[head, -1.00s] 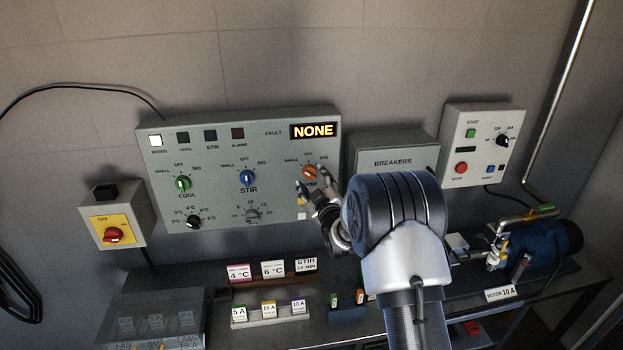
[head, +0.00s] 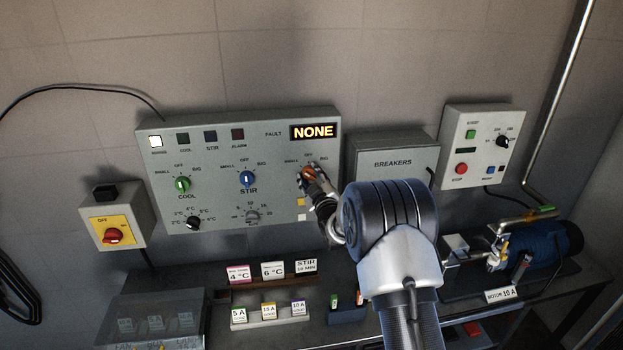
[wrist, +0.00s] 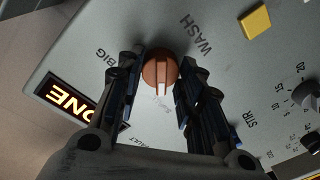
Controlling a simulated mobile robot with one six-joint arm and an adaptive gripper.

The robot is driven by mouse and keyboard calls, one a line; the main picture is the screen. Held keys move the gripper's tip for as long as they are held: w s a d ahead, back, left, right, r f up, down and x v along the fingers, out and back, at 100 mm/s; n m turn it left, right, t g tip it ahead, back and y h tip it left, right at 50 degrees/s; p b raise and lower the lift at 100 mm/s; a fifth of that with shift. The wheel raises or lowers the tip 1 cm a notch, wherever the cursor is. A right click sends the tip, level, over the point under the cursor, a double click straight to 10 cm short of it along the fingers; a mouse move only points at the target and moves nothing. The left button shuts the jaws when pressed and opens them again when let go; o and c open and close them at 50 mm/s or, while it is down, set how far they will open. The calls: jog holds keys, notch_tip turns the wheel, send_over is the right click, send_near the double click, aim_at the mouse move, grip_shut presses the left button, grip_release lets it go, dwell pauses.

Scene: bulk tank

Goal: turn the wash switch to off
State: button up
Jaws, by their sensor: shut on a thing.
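The wash switch is an orange-brown knob (head: 307,169) at the right of the grey control panel, under the display reading NONE. My gripper (head: 313,181) reaches it from the lower right and covers part of it. In the wrist view, the two dark fingers stand on either side of the wash knob (wrist: 159,69), shut on it. A ridge on the knob runs up and down in that view, its lower end towards the small lettering. The WASH and BIG labels show; the OFF mark is hidden there.
The stir knob (head: 247,179) and cool knob (head: 182,184) sit to the left on the panel. A yellow square (wrist: 255,22) lies near the wash knob. The breakers box (head: 392,163) is close on the right. A bench with label cards is below.

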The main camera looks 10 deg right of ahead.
jog(key=c, duration=0.4)
jog(key=shift+m+b, duration=0.3)
jog(key=shift+b, duration=0.2)
jog(key=shift+f+m+b, duration=0.15)
jog(key=shift+m+b, duration=0.35)
jog(key=shift+b, duration=0.3)
jog(key=m+b, duration=0.3)
jog(key=b, duration=0.1)
jog(key=m+b, duration=0.4)
jog(key=m, duration=0.1)
jog(key=shift+t, duration=0.4)
jog(key=shift+m+h, duration=0.3)
jog(key=shift+m, duration=0.1)
